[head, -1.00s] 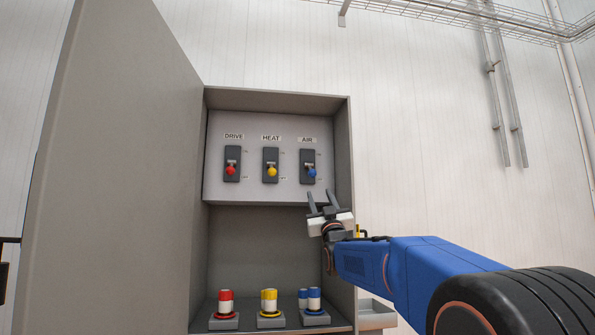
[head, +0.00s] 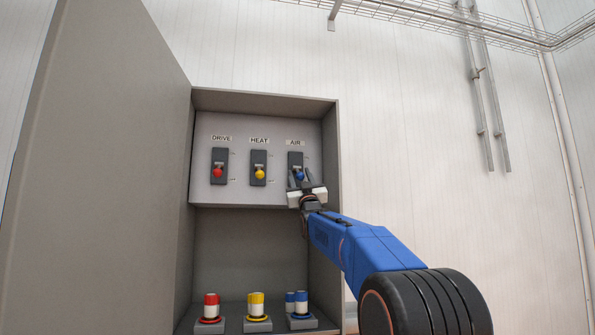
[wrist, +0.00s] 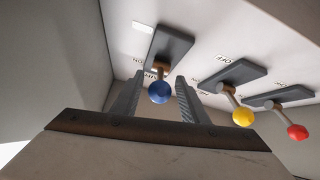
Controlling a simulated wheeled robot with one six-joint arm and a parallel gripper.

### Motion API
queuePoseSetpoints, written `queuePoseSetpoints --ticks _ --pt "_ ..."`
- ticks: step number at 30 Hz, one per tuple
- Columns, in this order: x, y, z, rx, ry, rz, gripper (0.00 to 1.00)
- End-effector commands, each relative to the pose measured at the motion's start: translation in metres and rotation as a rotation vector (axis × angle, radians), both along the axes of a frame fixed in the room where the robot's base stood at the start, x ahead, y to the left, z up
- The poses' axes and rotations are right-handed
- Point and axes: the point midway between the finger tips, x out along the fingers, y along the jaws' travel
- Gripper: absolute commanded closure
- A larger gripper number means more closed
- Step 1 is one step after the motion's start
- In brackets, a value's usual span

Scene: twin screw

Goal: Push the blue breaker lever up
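The blue breaker lever (head: 299,175), under the AIR label (head: 295,143), points down on its dark plate (head: 295,157). In the wrist view its blue ball (wrist: 159,92) shows between the fingers of my gripper (wrist: 160,98), with a gap on each side. My gripper (head: 305,180) is open in front of the lever, its fingers pointing up at the panel. I cannot tell how far the fingertips are from the plate. The yellow lever (head: 259,174) under HEAT and the red lever (head: 217,172) under DRIVE also point down.
The levers sit in a grey cabinet (head: 333,150) with its large door (head: 95,170) open at the left. Red (head: 210,306), yellow (head: 256,305) and blue-white (head: 301,303) cylinders stand on its lower shelf. The cabinet's right wall is close to my gripper.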

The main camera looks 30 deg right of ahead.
Motion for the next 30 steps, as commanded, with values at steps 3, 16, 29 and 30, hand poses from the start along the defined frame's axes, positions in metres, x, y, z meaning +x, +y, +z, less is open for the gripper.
queuePoseSetpoints --ticks 3,16,29,30 --pt "0.013 -0.003 0.012 0.0 -0.001 0.0 0.6" --pt "0.03 -0.007 0.031 0.0 0.0 0.0 0.6" --pt "0.031 -0.007 0.031 0.0 0.0 0.0 1.0" --pt "0.031 -0.007 0.031 0.0 0.0 0.0 1.0"
